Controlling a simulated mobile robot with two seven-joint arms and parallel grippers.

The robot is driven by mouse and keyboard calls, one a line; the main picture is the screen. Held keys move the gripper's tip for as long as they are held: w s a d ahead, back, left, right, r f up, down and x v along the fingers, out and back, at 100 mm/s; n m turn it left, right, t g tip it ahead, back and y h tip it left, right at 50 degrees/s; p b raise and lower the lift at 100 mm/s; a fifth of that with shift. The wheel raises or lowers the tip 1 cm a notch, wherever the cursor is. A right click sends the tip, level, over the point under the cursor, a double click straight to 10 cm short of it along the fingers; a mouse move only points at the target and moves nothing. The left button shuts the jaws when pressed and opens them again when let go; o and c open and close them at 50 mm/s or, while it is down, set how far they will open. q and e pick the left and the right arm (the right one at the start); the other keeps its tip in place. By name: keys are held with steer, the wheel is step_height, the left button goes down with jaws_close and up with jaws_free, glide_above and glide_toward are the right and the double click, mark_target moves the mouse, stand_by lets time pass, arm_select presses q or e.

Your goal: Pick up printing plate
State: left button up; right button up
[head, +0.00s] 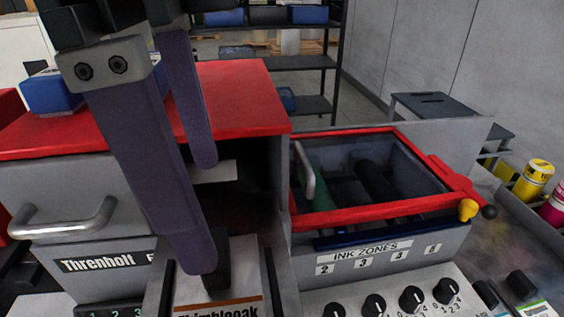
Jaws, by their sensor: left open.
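My left gripper (204,215) comes in from the upper left, with its two long purple-grey fingers spread apart and nothing between them. The nearer fingertip is just beside a dark upright block (217,268) on a grey unit at the bottom. In front of that block is a flat piece with an orange band and partly cut-off lettering (220,307). A pale flat edge (214,172) sticks out below the red top, behind the farther finger. I cannot tell which of these, if any, is the printing plate. My right gripper is not in view.
The grey machine with a red top (240,95) and handle (65,222) stands left. To the right is a red-framed open ink bin (375,210), with knobs (412,298) in front. Ink cans (533,181) stand far right. A dark shelf (300,62) is behind.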

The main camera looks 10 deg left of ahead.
arm_select(q)
steer(key=w+a, duration=0.1)
steer(key=w, duration=0.1)
steer(key=y, duration=0.1)
glide_above(217, 279)
steer(key=w+a, duration=0.1)
steer(key=w, duration=0.1)
step_height(217, 279, down, 4)
steer(key=shift+s+a+f, duration=0.1)
steer(key=shift+f+p, duration=0.3)
steer(key=shift+p, duration=0.15)
steer(key=f, duration=0.1)
steer(key=f+p, duration=0.1)
steer(key=f, duration=0.1)
steer(key=shift+w+f, duration=0.25)
steer(key=shift+f, duration=0.5)
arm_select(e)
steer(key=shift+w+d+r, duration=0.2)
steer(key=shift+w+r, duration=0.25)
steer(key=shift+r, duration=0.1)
arm_select(q)
steer(key=shift+c, duration=0.4)
jaws_close()
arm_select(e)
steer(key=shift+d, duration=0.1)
